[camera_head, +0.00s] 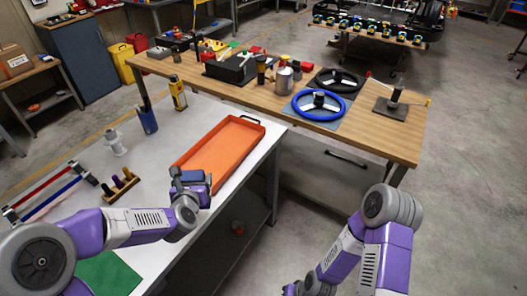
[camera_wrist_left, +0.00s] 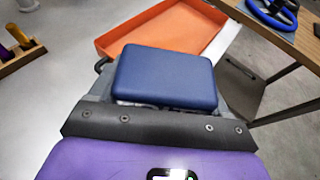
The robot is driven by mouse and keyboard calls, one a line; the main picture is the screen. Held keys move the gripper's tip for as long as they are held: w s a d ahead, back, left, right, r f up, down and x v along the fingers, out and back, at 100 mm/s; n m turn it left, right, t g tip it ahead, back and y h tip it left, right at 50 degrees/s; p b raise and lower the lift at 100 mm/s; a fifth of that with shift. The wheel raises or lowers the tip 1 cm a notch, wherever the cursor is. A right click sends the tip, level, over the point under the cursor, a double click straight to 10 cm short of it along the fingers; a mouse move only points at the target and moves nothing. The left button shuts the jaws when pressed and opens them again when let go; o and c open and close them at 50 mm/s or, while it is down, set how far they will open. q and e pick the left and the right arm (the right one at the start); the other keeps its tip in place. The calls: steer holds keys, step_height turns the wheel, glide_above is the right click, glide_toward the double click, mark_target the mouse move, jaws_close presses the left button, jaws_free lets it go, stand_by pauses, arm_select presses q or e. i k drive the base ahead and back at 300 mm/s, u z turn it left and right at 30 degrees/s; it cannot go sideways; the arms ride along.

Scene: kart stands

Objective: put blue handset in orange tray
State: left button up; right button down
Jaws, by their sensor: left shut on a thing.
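My left gripper (camera_head: 190,181) is shut on the blue handset (camera_wrist_left: 166,77), a rounded dark blue block that fills the middle of the left wrist view. In the head view the handset is small and partly hidden by the gripper. The orange tray (camera_head: 236,121) is a long, shallow, empty-looking box on the white table; it also shows in the left wrist view (camera_wrist_left: 215,52), just beyond the handset. The handset is at the tray's near end; I cannot tell its exact height. My right arm shows at the lower right, its gripper out of frame.
On the white table (camera_head: 150,190) stand a wooden holder with handles (camera_head: 120,187), a blue cup (camera_head: 147,121), a white bottle (camera_head: 115,143) and a red-blue rack (camera_head: 50,196). Behind it, a wooden workbench (camera_head: 385,140) carries steering wheels and tools. The table's right edge is close to the tray.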

mark_target(209, 167)
steer(key=z, duration=0.95)
steer(key=k, duration=0.2)
steer(key=u, duration=0.65)
steer(key=i, duration=0.8)
steer(key=z, duration=0.1)
